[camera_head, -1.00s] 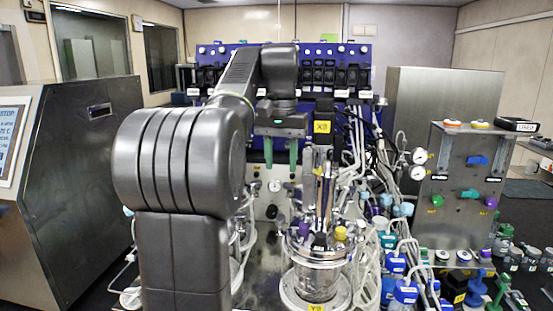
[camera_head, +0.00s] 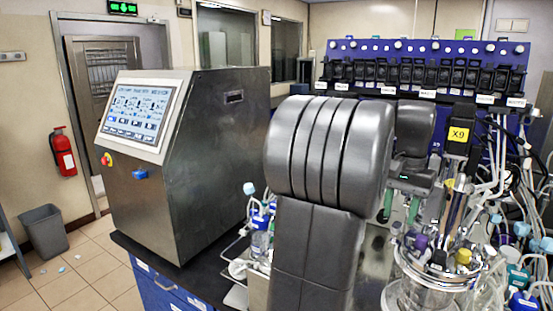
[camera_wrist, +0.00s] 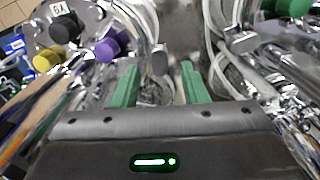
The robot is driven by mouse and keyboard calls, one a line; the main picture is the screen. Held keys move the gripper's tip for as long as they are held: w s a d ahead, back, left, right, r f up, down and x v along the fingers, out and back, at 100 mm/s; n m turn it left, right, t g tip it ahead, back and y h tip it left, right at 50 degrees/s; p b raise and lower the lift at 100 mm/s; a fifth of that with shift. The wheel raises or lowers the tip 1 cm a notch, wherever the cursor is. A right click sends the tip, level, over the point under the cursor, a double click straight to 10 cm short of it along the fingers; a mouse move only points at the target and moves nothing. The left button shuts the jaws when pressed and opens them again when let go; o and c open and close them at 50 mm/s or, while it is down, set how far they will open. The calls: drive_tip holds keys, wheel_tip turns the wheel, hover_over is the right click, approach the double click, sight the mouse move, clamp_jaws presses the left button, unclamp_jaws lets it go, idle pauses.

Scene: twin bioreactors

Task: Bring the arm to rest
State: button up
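My arm (camera_head: 325,155) rises in front of the bench in the head view, bent, with its big dark joint hiding most of the forearm. My gripper (camera_head: 400,212) hangs behind it, green fingers pointing down, just left of a glass vessel with a steel lid (camera_head: 425,265). In the wrist view my gripper (camera_wrist: 158,68) has its two green fingers apart, with nothing held between them. Steel fittings and clear tubes show beyond the fingertips. Whether the gripper touches anything is hard to tell.
A steel cabinet with a touchscreen (camera_head: 140,112) stands left of the arm. A blue rack of black modules (camera_head: 425,68) stands behind. Tubes and bottles crowd the right. Black, purple and yellow caps (camera_wrist: 108,48) lie close to the fingers. Open floor (camera_head: 85,280) shows at far left.

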drive_tip(key=shift+f, duration=1.3)
drive_tip(key=shift+r, duration=0.1)
